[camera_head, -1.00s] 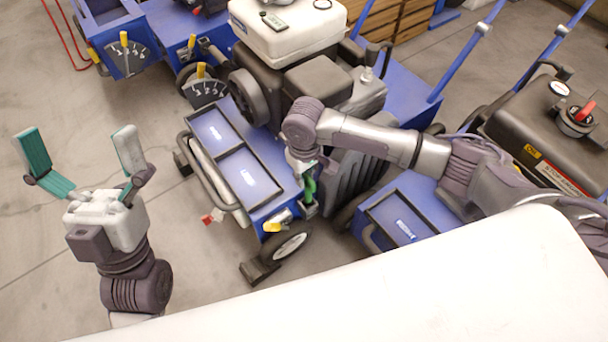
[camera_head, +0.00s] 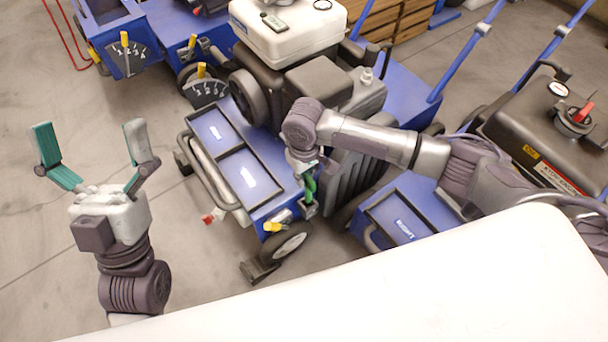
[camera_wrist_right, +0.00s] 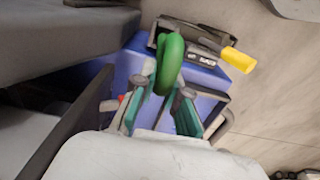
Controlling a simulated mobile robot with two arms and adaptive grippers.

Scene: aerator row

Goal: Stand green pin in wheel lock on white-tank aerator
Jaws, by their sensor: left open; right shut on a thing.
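The green pin (camera_head: 310,188) is in my right gripper (camera_head: 307,176), at the front right corner of the white-tank aerator (camera_head: 290,38). In the right wrist view, the looped green pin (camera_wrist_right: 170,62) shows between the fingers of my right gripper (camera_wrist_right: 168,105), which are shut on it. A dark and silver bracket with a yellow tab (camera_wrist_right: 238,60), apparently the wheel lock, lies just beyond the pin. The yellow tab also shows in the head view (camera_head: 272,227). The pin's lower end is hidden. My left gripper (camera_head: 92,145) is open and empty over the floor.
A wheel (camera_head: 287,245) stands below the yellow tab. A black-tank aerator (camera_head: 545,125) stands at the right, with its blue deck (camera_head: 400,215) close beside. More blue machines stand at the back left. A white surface (camera_head: 400,285) fills the foreground. Floor around my left gripper is clear.

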